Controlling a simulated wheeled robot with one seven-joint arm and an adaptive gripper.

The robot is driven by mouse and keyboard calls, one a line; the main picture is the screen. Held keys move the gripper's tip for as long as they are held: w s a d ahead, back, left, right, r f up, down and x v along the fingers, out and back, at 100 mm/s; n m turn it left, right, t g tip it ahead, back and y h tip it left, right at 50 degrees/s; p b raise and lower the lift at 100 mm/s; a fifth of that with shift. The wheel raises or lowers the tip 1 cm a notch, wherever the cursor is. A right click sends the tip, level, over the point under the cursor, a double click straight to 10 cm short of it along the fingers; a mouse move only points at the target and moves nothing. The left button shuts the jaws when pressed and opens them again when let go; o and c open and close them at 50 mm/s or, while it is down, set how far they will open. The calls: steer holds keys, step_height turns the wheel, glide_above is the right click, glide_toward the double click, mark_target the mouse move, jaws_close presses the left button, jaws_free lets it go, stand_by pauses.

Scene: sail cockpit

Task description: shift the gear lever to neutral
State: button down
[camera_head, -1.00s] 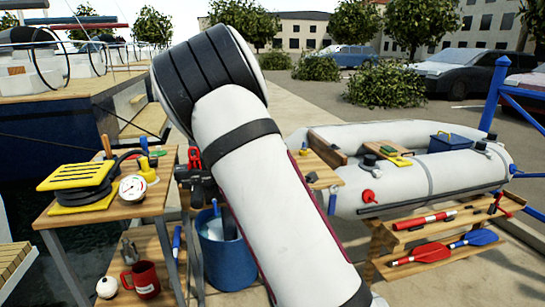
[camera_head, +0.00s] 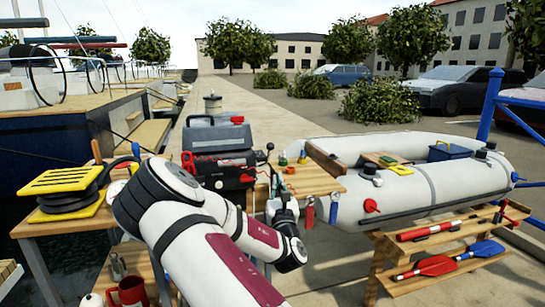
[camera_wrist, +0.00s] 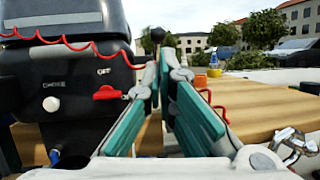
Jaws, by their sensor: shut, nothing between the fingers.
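The gear lever shows as a black round knob (camera_head: 270,147) on a thin stem at the right side of the outboard motor (camera_head: 212,140). In the wrist view the knob (camera_wrist: 157,35) stands just above and beyond my fingertips, about in line with them. My gripper (camera_head: 285,188) is in front of the motor's right side, below the knob. In the wrist view its two green-padded fingers (camera_wrist: 164,66) converge at the tips, shut and empty. The lower stem is hidden behind the fingers. I cannot tell whether they touch it.
A red coiled cord (camera_wrist: 75,44), red switch (camera_wrist: 107,93) and white knob (camera_wrist: 50,104) are on the motor's face. A wooden bench (camera_head: 310,181) with small items lies right of the lever. The inflatable boat (camera_head: 440,180) is farther right. A hose-and-pump table stands at left.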

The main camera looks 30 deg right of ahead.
mark_target(272, 148)
stand_by(0.3)
steer(key=b+x, duration=0.2)
steer(key=x, duration=1.2)
steer(key=shift+b, duration=0.35)
steer(key=shift+r, duration=0.1)
